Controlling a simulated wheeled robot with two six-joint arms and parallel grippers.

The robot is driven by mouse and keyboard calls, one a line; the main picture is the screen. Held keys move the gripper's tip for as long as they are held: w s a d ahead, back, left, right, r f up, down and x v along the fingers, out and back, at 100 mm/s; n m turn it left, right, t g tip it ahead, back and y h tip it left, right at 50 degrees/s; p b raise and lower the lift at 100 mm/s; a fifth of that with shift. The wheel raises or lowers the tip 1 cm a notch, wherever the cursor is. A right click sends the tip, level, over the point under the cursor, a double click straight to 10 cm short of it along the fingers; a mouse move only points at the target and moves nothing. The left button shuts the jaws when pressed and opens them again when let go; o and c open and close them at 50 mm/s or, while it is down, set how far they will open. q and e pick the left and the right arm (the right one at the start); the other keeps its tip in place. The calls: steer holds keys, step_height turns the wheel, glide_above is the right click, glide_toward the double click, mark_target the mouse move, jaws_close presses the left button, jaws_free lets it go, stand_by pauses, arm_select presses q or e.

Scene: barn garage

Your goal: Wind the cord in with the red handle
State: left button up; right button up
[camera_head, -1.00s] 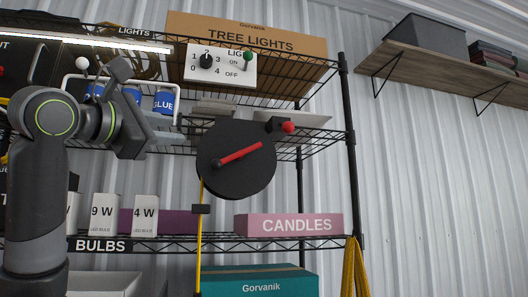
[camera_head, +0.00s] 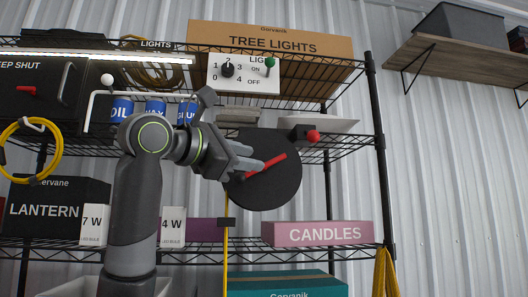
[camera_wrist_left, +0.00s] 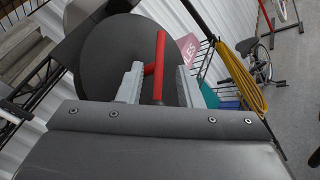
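The round black cord reel (camera_head: 275,190) hangs at the middle shelf, with the red handle (camera_head: 270,164) slanting across its face. A yellow cord (camera_head: 226,255) hangs straight down from it through a small black block (camera_head: 226,222). My left gripper (camera_head: 255,162) is at the reel's face, its fingers covering the handle's lower left end. In the left wrist view my left gripper (camera_wrist_left: 159,86) is open, one finger on either side of the red handle (camera_wrist_left: 158,62), with visible gaps. A red knob (camera_head: 313,136) sits on a black block at the reel's upper right. My right gripper is not in view.
Wire shelving surrounds the reel. A pink CANDLES box (camera_head: 318,234) stands below right, a white switch panel (camera_head: 243,73) above, and blue cans (camera_head: 155,107) behind my left arm. A yellow coil (camera_wrist_left: 240,75) hangs to the right in the left wrist view.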

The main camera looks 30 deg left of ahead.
mark_target(271, 162)
arm_select(q)
steer(key=p+x, duration=0.1)
steer(key=x, duration=0.4)
jaws_close()
steer(key=shift+d, duration=0.1)
